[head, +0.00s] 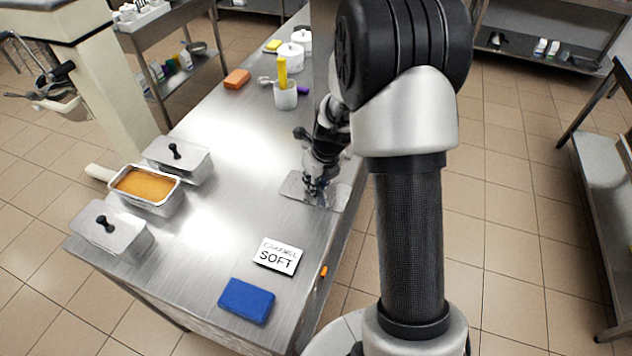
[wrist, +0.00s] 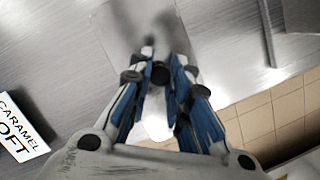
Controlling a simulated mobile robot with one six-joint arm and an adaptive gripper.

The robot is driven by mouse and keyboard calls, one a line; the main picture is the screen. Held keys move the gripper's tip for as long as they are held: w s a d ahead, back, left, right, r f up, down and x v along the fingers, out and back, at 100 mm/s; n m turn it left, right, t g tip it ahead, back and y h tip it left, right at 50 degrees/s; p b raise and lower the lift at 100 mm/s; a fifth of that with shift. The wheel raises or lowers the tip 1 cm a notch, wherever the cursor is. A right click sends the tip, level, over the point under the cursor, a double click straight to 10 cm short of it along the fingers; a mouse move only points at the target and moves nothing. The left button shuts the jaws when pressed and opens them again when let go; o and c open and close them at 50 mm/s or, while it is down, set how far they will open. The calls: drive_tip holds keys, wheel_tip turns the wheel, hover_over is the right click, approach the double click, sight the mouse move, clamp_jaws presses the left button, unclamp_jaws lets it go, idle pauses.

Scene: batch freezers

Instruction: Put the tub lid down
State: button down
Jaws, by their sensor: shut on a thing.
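The tub lid (head: 328,197) is a flat, shiny metal plate by the right edge of the steel table. My gripper (head: 312,185) is above it, shut on its dark knob. In the wrist view the fingers (wrist: 160,75) close around the black knob, with the metal lid (wrist: 120,32) beneath them. The lid looks roughly level and low over the tabletop; I cannot tell whether it touches. An open tub (head: 168,207) of orange-brown contents stands at the left of the table.
Lidded tubs stand behind (head: 190,168) and in front (head: 122,240) of the open tub. A CARAMEL SOFT card (head: 278,256) and a blue sponge (head: 246,300) lie nearer. The table's middle is clear.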

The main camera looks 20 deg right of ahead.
drive_tip(key=c, duration=1.9)
unclamp_jaws()
drive_tip(key=shift+f, duration=0.15)
drive_tip(key=shift+c, duration=0.2)
drive_tip(key=o, duration=0.5)
drive_tip(key=shift+c, duration=0.2)
drive_tip(key=a+p+v, duration=0.1)
drive_tip(key=p+v, duration=0.3)
drive_tip(key=v, duration=0.7)
wheel_tip(320, 180, up, 8)
drive_tip(key=n, duration=0.6)
hover_over(322, 197)
drive_tip(key=s+a, duration=0.3)
drive_tip(key=s+a+r+n, duration=0.2)
drive_tip(key=s+r+n, duration=0.1)
drive_tip(key=s+n, duration=0.4)
drive_tip(key=s+a+r+n+t, duration=0.1)
drive_tip(key=s+a+r+n, duration=0.2)
drive_tip(key=s+n, duration=0.4)
drive_tip(key=s+a+r+n, duration=0.3)
drive_tip(key=s+n, duration=0.4)
drive_tip(key=n, duration=0.7)
drive_tip(key=shift+s+r+h, duration=0.3)
drive_tip(key=shift+s+r, duration=0.1)
